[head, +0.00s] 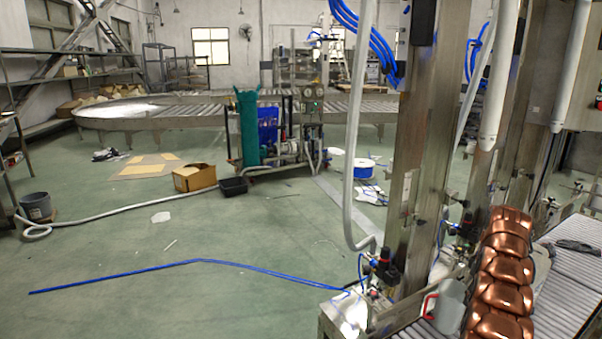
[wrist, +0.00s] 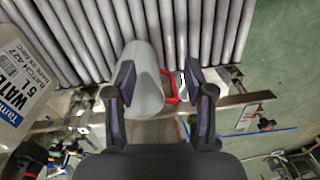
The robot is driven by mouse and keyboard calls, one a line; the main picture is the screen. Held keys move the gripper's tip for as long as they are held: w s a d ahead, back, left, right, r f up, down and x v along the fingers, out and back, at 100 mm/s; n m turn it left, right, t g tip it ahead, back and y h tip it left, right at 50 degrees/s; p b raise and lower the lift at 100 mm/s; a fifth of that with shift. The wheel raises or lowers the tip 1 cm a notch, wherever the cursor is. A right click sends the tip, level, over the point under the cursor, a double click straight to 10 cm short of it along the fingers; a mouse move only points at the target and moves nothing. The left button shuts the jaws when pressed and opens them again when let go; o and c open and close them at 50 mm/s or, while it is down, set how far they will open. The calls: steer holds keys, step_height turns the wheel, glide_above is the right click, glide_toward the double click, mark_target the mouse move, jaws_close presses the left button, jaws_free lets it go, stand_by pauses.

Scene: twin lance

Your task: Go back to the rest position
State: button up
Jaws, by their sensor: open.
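My gripper (wrist: 160,80) is open in the wrist view, with its two dark fingers spread apart. A grey jug (wrist: 146,88) with a red part (wrist: 168,90) shows between and beyond the fingers. I cannot tell how far the fingertips are from it, but they are not closed on it. In the head view the jug (head: 450,306) stands at the lower right, by the rollers. My fingers cannot be made out in the head view.
Steel columns (head: 420,170) with hoses rise close to the jug. A blue hose (head: 190,264) crosses the mostly open green floor.

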steer(key=s+a+r+y, duration=0.1)
steer(key=a+r, duration=0.4)
steer(key=a, duration=0.3)
steer(key=s+a+r, duration=0.2)
steer(key=a+r, duration=0.2)
steer(key=a, duration=0.3)
steer(key=s+a+r+m+g, duration=0.1)
steer(key=s+a+r, duration=0.5)
steer(key=s+a, duration=0.5)
steer(key=s+a+f+m+g+h, duration=0.1)
steer(key=s+a, duration=0.2)
steer(key=s, duration=0.8)
steer(key=s+a+f+m, duration=0.1)
steer(key=s+a, duration=0.3)
steer(key=s, duration=0.7)
steer(key=s+a+f+m+g+h, duration=0.1)
steer(key=s+a, duration=0.2)
steer(key=s, duration=0.8)
step_height(320, 180, up, 27)
steer(key=t+p, duration=0.1)
steer(key=p, duration=2.4)
steer(key=shift+s, duration=0.3)
steer(key=shift+f, duration=0.15)
